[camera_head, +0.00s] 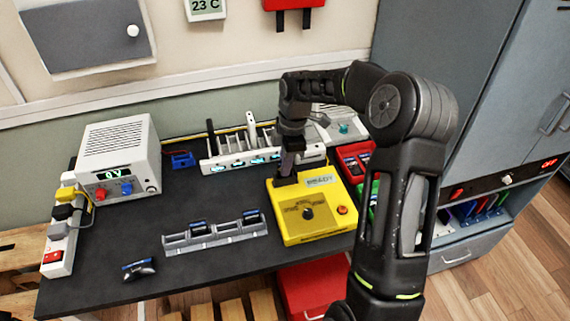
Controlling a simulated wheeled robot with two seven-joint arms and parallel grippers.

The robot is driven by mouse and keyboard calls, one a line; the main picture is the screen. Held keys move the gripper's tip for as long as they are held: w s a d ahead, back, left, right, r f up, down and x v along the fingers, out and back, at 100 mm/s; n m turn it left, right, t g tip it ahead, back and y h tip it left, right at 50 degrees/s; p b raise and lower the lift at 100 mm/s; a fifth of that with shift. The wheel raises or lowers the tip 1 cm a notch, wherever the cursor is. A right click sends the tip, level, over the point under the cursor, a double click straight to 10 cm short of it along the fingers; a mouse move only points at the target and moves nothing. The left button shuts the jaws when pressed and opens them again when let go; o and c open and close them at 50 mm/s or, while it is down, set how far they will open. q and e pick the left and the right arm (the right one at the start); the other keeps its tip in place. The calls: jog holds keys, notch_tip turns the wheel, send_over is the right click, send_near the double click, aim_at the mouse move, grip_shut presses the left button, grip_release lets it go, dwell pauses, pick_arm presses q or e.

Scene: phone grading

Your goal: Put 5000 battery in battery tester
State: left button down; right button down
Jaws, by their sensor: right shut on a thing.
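The battery tester (318,226) is a yellow box with a dark dial, a red-orange button and a small display that seems to read READY. It stands on the dark table right of the middle. My right gripper (287,172) points down at the tester's back left part, shut on a dark, thin battery. The battery is mostly hidden by the fingers, and its label cannot be read. I cannot tell whether it touches the tester's slot. My left gripper is out of view.
A grey rack (213,238) holding dark pieces lies left of the tester. A dark item on a stand (138,269) sits at the front left. A white power supply (120,165) and a power strip (60,245) stand left.

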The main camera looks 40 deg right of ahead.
jog(key=shift+f, duration=0.25)
dwell(0.5)
jog(key=c, duration=1.5)
grip_release()
jog(key=r, duration=0.2)
jog(key=r+b, duration=0.1)
jog(key=r, duration=0.2)
jog(key=d+r, duration=0.1)
jog(key=r, duration=0.2)
jog(key=shift+s, duration=0.2)
jog(key=shift+f, duration=0.1)
